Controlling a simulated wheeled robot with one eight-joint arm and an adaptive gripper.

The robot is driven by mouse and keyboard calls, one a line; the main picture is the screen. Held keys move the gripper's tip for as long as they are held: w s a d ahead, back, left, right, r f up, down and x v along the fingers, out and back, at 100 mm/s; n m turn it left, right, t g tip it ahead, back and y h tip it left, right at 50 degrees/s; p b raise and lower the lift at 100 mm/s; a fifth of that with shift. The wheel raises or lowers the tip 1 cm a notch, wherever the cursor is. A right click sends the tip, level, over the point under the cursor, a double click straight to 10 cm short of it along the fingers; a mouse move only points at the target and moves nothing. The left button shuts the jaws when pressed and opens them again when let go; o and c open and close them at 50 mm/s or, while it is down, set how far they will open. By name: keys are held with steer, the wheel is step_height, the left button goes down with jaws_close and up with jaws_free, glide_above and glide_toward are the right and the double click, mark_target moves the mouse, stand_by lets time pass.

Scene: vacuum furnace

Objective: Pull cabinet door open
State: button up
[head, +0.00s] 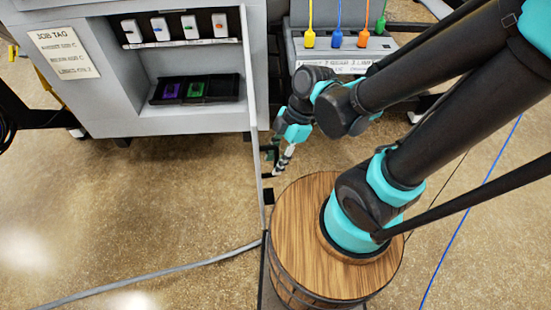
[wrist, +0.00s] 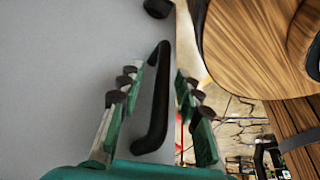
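The grey cabinet door (head: 257,165) stands swung out from the cabinet (head: 190,122) and shows nearly edge-on in the head view. Its grey face (wrist: 60,80) fills the left of the wrist view. A black bar handle (wrist: 154,125) is on that face, close to the door's edge. My gripper (head: 277,165) is at the right side of the door in the head view. In the wrist view my gripper (wrist: 158,82) is open, with fingers on both sides of the handle. I cannot tell whether any finger touches the handle.
The cabinet shelves hold several white tags (head: 175,28) and a black tray (head: 222,92) with purple and green pieces. My round wood-topped base is close to the door's lower end. A grey cable (head: 150,277) crosses the floor. Floor left of the door is otherwise clear.

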steer(key=v, duration=1.2)
stand_by(0.3)
steer(key=shift+w+d+f, duration=0.1)
stand_by(0.3)
steer(key=w+d+f+m+t+h, duration=0.2)
steer(key=w+d+f+m, duration=0.3)
steer(key=d+m, duration=0.3)
steer(key=w+d+f+m+t+h, duration=0.1)
steer(key=w+d+f+m+t, duration=0.3)
steer(key=d+m, duration=0.5)
steer(key=w+f+m, duration=0.1)
steer(key=m, duration=0.5)
steer(key=shift+w+h, duration=0.2)
steer(key=shift+h, duration=0.2)
